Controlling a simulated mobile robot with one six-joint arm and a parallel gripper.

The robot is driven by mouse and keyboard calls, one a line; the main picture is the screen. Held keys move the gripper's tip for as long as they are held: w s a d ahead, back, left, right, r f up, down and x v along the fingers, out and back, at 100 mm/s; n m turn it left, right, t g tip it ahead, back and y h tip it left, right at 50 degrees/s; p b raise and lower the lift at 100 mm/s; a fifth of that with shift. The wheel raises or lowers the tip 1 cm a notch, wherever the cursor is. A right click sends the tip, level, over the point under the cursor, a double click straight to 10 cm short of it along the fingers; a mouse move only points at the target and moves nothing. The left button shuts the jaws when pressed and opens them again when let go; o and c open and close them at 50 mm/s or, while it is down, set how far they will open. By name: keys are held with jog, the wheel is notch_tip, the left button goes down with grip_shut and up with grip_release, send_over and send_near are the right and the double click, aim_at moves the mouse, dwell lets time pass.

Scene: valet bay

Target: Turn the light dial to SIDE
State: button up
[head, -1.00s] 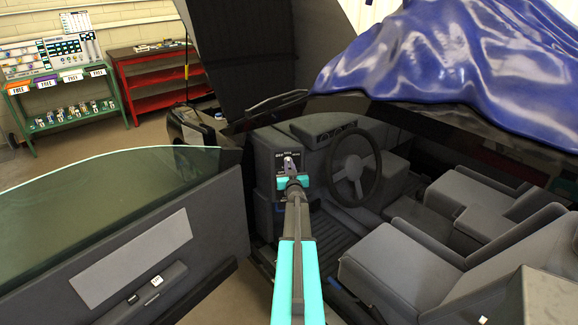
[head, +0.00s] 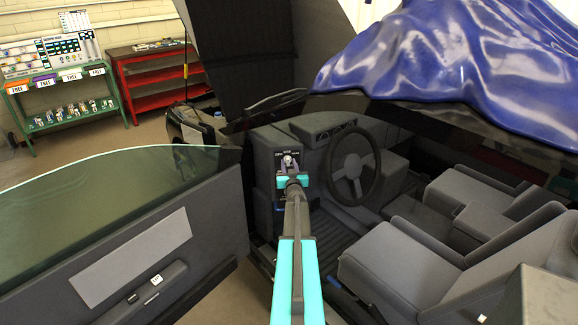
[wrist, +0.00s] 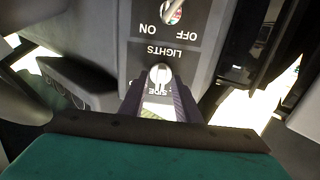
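The light dial (wrist: 160,75) is a small pale knob on a grey panel (wrist: 135,55), under the upside-down word LIGHTS in the wrist view. Part of the word SIDE shows beside the knob, partly covered by my fingers. I cannot tell clearly where the dial points. My gripper (wrist: 159,84) has its two dark fingers apart, one on each side of the dial. I cannot tell whether they touch it. In the head view my gripper (head: 289,166) is at the panel (head: 277,158) left of the steering wheel.
A second control marked ON and OFF (wrist: 172,12) sits close to the dial on the same panel. The steering wheel (head: 354,166) is right of my arm, with seats (head: 400,265) nearer. The open car door (head: 130,255) stands on the left.

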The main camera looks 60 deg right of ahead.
jog(key=b+v, duration=0.3)
jog(key=v, duration=1)
jog(key=shift+s+a, duration=0.25)
jog(key=shift+s, duration=0.05)
dwell(0.4)
dwell(0.5)
